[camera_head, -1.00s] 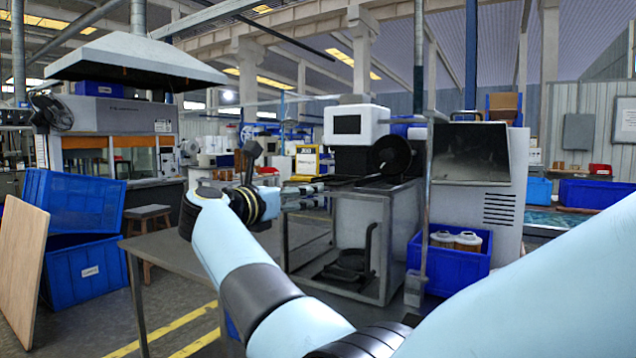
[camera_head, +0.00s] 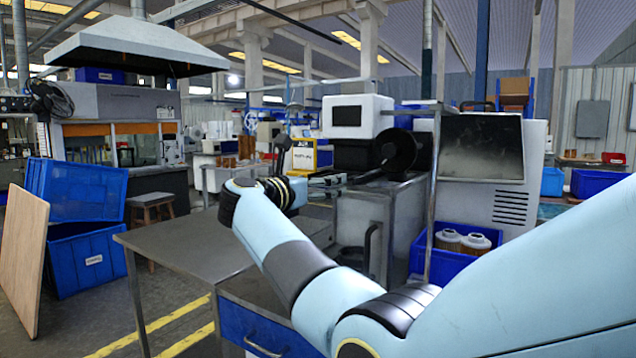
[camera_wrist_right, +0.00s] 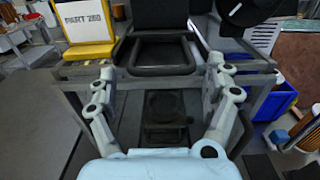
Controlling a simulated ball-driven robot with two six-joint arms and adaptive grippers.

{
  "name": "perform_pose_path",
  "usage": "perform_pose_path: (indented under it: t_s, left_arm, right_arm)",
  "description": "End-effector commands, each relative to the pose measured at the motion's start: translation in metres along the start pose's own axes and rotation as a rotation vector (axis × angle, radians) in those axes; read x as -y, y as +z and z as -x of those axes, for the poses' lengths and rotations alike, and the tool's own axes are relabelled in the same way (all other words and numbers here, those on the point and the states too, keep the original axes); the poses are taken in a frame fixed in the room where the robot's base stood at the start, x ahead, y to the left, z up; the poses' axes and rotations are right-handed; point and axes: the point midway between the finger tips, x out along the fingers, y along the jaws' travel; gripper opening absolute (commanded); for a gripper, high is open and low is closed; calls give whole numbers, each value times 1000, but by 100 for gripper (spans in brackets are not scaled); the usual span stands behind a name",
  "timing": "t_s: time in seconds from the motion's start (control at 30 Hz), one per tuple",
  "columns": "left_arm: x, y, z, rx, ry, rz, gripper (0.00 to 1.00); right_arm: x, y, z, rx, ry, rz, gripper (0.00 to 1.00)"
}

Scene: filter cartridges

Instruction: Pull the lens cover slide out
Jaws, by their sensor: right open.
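The white machine (camera_head: 357,116) with a small dark screen stands on a grey metal stand (camera_head: 372,225). Below its head is a black section (camera_head: 353,154), with a black disc (camera_head: 398,150) at its right. I cannot clearly pick out the lens cover slide. My right gripper (camera_head: 326,182) is in front of the stand, partly hidden by its own wrist. In the right wrist view its two fingers (camera_wrist_right: 158,84) are wide apart with nothing between them. A black framed tray-like part (camera_wrist_right: 160,56) of the machine lies just beyond them. My left gripper is not in view.
A grey table (camera_head: 185,240) with a blue drawer (camera_head: 262,330) stands at left of the stand. A blue bin (camera_head: 452,264) with filter cartridges (camera_head: 474,242) is at right. Blue crates (camera_head: 92,255) and a wooden board (camera_head: 22,262) are at far left.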

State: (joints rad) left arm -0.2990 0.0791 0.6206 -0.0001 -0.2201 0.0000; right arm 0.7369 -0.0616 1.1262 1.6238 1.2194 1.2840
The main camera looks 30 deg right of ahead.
Motion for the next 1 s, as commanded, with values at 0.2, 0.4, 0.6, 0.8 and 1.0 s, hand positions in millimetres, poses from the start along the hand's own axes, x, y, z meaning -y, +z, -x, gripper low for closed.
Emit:
perform_pose_path:
  t_s: [0.2, 0.4, 0.6, 0.8, 1.0]
  left_arm:
    - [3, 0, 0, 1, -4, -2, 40]
    - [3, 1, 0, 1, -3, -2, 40]
    - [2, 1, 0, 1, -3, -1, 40]
    - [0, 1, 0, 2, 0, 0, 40]
    - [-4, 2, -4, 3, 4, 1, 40]
  right_arm:
    - [0, 0, 0, 0, 0, 0, 63]
    - [0, 0, 0, 0, 0, 0, 36]
    - [0, 0, 0, -1, 1, 0, 10]
    - [0, 0, 0, 0, 1, 0, 6]
    - [0, -2, 0, -1, 1, 1, 6]
